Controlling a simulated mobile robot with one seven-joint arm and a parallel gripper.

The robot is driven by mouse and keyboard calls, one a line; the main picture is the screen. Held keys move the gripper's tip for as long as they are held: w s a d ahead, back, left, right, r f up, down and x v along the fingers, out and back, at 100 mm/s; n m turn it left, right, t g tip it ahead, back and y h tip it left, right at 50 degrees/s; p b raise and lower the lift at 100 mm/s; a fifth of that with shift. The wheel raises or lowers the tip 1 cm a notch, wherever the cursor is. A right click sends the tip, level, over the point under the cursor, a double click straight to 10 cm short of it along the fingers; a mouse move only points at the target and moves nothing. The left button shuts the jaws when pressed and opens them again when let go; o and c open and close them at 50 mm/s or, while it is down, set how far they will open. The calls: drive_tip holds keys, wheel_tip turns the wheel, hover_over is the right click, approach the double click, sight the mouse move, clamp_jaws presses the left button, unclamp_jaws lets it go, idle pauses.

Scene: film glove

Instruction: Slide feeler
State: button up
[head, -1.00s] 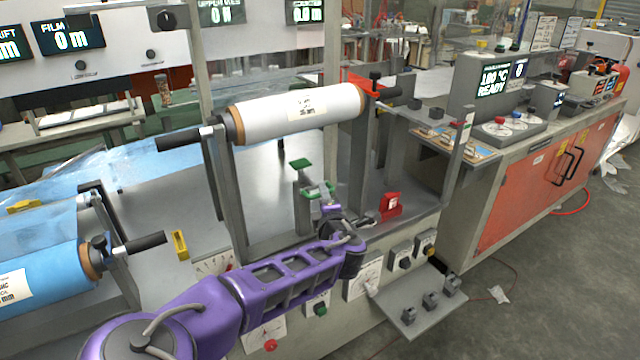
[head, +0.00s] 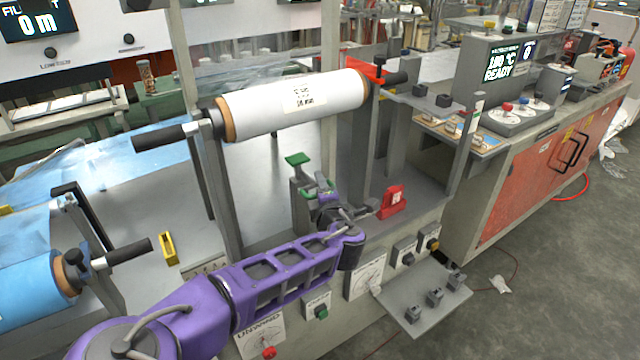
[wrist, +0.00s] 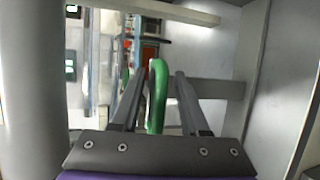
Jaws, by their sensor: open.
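A grey post with a flat green top (head: 298,159) stands on the machine bed below the white film roll. I take it to be the feeler. A green handle (head: 311,191) shows low on it, partly hidden by my gripper (head: 326,200). In the wrist view the green loop (wrist: 157,95) rises between the two grey fingers of my gripper (wrist: 158,80). The fingers are open, one on each side of the loop. I cannot tell whether either finger touches it.
The white film roll (head: 292,105) hangs above, between upright posts. A red block (head: 391,202) stands just right of my gripper. A blue roll (head: 30,288) is at the left. A low grey shelf (head: 425,308) with small knobs juts out in front.

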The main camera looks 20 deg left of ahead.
drive_tip(key=c, duration=0.7)
drive_tip(key=shift+f, duration=0.1)
clamp_jaws()
